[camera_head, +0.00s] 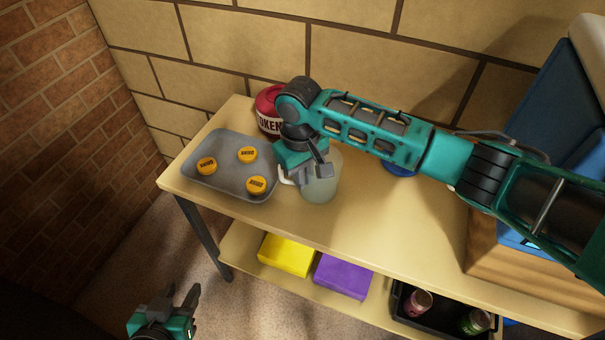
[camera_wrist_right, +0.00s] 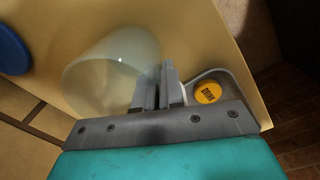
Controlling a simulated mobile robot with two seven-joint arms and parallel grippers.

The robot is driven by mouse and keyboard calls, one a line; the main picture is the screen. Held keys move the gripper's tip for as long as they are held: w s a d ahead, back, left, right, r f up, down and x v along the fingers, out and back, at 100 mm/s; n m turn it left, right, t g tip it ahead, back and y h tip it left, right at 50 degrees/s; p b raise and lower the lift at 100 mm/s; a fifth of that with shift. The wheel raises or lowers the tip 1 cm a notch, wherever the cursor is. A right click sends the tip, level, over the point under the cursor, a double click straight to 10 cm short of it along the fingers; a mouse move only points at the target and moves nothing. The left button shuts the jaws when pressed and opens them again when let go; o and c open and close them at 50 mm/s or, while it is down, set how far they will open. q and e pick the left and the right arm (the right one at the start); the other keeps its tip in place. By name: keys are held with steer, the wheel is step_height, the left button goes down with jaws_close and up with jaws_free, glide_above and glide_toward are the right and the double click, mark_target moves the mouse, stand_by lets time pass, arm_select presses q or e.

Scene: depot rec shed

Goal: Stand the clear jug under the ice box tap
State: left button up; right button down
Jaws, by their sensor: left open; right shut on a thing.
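The clear jug (camera_head: 321,184) stands upright at the table's front middle, partly behind my right gripper (camera_head: 316,170). My right gripper is shut on the jug's pale handle (camera_head: 287,178). The jug (camera_wrist_right: 108,72) also fills much of the right wrist view, with the gripper fingers (camera_wrist_right: 158,90) at its handle side. The blue ice box (camera_head: 560,105) is at the far right on a wooden stand (camera_head: 495,262). Its tap does not show; my right arm crosses in front. My left gripper (camera_head: 181,302) is open and empty at the bottom left, off the table.
A grey tray (camera_head: 222,138) with three orange tokens lies left of the jug. A red token pot (camera_head: 266,104) stands behind. A blue round thing (camera_head: 402,171) lies right of the jug. Yellow (camera_head: 287,254) and purple (camera_head: 343,276) boxes sit on the lower shelf. The table's right front is clear.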

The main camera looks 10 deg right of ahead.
steer(key=c, duration=1.7)
jaws_free()
steer(key=shift+f, duration=0.1)
steer(key=o, duration=0.5)
steer(key=shift+c, duration=0.2)
